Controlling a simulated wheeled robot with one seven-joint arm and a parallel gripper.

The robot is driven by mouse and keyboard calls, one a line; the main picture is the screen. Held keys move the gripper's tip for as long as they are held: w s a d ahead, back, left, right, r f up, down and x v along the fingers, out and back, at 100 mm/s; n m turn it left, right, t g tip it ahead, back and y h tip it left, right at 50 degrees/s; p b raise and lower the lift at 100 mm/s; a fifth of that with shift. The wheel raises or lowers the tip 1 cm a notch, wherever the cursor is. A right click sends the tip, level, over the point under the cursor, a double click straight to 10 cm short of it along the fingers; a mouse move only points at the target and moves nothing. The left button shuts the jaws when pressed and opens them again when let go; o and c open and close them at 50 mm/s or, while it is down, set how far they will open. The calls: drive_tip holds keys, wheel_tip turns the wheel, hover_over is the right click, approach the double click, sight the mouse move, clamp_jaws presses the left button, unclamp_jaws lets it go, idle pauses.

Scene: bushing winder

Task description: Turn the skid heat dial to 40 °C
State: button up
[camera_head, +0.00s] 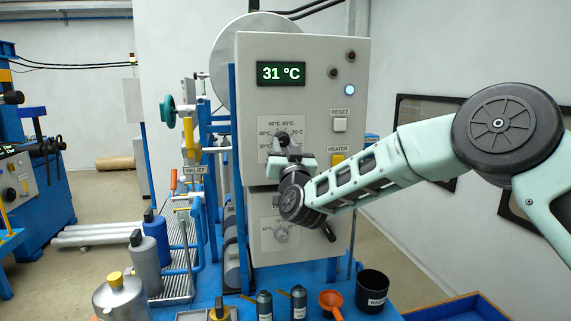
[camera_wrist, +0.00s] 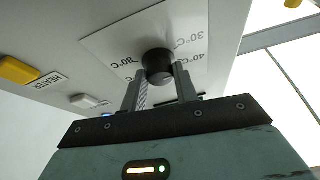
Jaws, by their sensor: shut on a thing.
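A grey control box (camera_head: 257,110) carries an upper dial plate (camera_head: 265,127) marked in °C, from 30 up through 40, 50 and 60 to higher values. Its black knob (camera_head: 283,138) is partly behind my gripper (camera_head: 286,150). In the wrist view my gripper (camera_wrist: 159,80) has a finger on each side of the black knob (camera_wrist: 158,62) and is shut on it. The knob's pointer setting is not clear. A green-lit display (camera_head: 281,73) above reads 31 °C. The dial's name label cannot be read.
A lower dial (camera_head: 281,236) sits beneath my wrist. A RESET button (camera_head: 340,125) and a yellow HEATER button (camera_head: 337,159) are right of the upper dial. A blue lamp (camera_head: 350,90) is lit.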

drive_tip(key=m+b, duration=0.1)
drive_tip(key=m+h+b, duration=0.2)
drive_tip(key=shift+a+f+m, duration=0.15)
drive_tip(key=shift+f+m, duration=0.1)
drive_tip(key=shift+m, duration=0.15)
drive_tip(key=shift+r+m+h+b, duration=0.15)
drive_tip(key=shift+m+h+b, duration=0.3)
drive_tip(key=shift+m+b, duration=0.45)
drive_tip(key=shift+r+m+h+b, duration=0.15)
drive_tip(key=shift+m+h+b, duration=0.3)
drive_tip(key=shift+m+b, duration=0.4)
drive_tip(key=shift+m, duration=0.35)
drive_tip(key=o, duration=1)
drive_tip(key=shift+c, duration=0.2)
drive_tip(key=shift+s, duration=0.1)
drive_tip(key=b+v, duration=0.4)
drive_tip(key=v, duration=1.3)
drive_tip(key=shift+s+b, duration=0.15)
drive_tip(key=shift+b, duration=0.2)
